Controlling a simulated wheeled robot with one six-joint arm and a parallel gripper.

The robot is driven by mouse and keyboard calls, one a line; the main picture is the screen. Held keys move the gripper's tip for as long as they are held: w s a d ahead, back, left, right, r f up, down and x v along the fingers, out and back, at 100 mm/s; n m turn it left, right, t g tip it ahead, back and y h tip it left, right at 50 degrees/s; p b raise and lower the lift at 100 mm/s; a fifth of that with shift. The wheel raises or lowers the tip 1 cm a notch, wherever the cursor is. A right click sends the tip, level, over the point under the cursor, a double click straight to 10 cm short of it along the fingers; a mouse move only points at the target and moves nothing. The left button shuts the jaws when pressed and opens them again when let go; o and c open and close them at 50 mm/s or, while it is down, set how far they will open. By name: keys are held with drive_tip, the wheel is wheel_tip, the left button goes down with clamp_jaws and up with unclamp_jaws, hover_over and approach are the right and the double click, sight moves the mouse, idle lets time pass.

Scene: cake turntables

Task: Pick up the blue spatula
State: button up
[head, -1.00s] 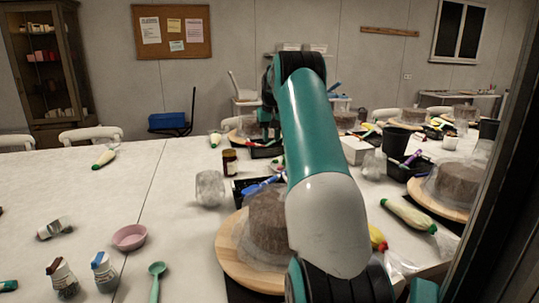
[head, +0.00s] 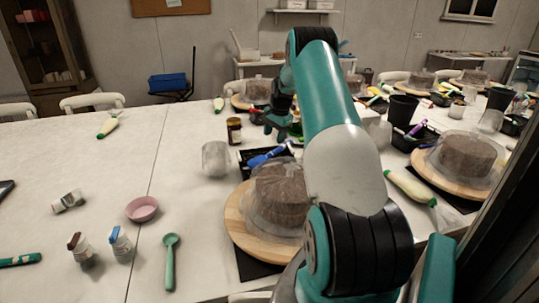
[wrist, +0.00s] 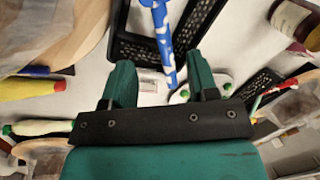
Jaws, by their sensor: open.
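The blue spatula (head: 268,156) lies slanted in a black tray (head: 246,171) behind the nearest cake. In the wrist view a blue-and-white handle (wrist: 163,40), which looks like the spatula's, runs from the top down toward the gap between my fingers, with the black tray (wrist: 135,48) beneath it. My gripper (head: 283,132) is open and empty, just beyond the tray in the head view. Its two teal fingers (wrist: 162,80) stand apart on either side of the handle's lower end. I cannot tell the height gap between them.
A wrapped cake (head: 280,195) on a wooden turntable (head: 237,215) stands in front of the tray. A brown jar (head: 234,130) and a clear cup (head: 216,158) stand to its left. A pink bowl (head: 142,208) and green spoon (head: 170,262) lie further left, with free table around them.

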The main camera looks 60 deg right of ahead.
sight(270, 153)
drive_tip(key=f, duration=0.3)
drive_tip(key=shift+w, duration=0.35)
drive_tip(key=shift+w+a+f+p, duration=0.1)
drive_tip(key=shift+w+f+p, duration=0.15)
drive_tip(key=shift+f, duration=0.65)
drive_tip(key=shift+w+f+p, duration=0.2)
drive_tip(key=shift+f+p, duration=0.2)
drive_tip(key=shift+f, duration=0.45)
drive_tip(key=shift+w+a+f+p, duration=0.1)
drive_tip(key=shift+w+f+p, duration=0.15)
drive_tip(key=shift+f, duration=0.65)
clamp_jaws()
drive_tip(key=shift+r, duration=0.1)
wheel_tip(270, 153, up, 20)
drive_tip(key=b, duration=0.2)
